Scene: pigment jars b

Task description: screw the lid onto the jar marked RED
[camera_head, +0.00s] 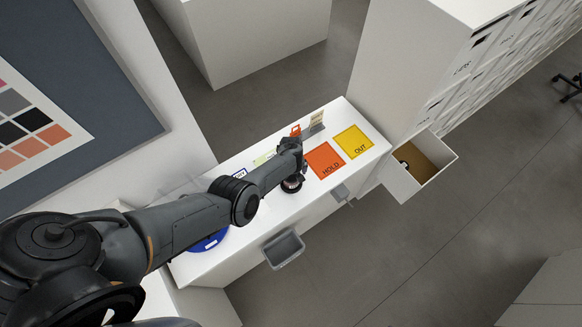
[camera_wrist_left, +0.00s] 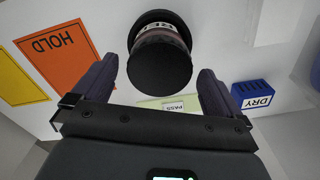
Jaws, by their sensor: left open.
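The jar marked RED (camera_wrist_left: 160,36) shows in the left wrist view with part of its label readable and a dark band below the label. A round black top (camera_wrist_left: 160,66) faces the camera; I cannot tell how tightly it sits on the jar. A wider black round part (camera_wrist_left: 158,17) shows at the jar's far end. My left gripper (camera_wrist_left: 156,88) is open, with one finger on each side of the jar's near end and visible gaps. In the head view my left gripper (camera_head: 297,167) hangs over the dark jar (camera_head: 291,185), partly hiding it. My right gripper is not in view.
An orange HOLD mat (camera_head: 325,173) and a yellow OUT mat (camera_head: 353,133) lie right of the jar on the white counter (camera_head: 184,270). A blue DRY box (camera_wrist_left: 252,94) and a PASS label (camera_wrist_left: 180,106) are nearby. A grey bin (camera_head: 283,250) hangs at the front; a drawer (camera_head: 440,167) stands open.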

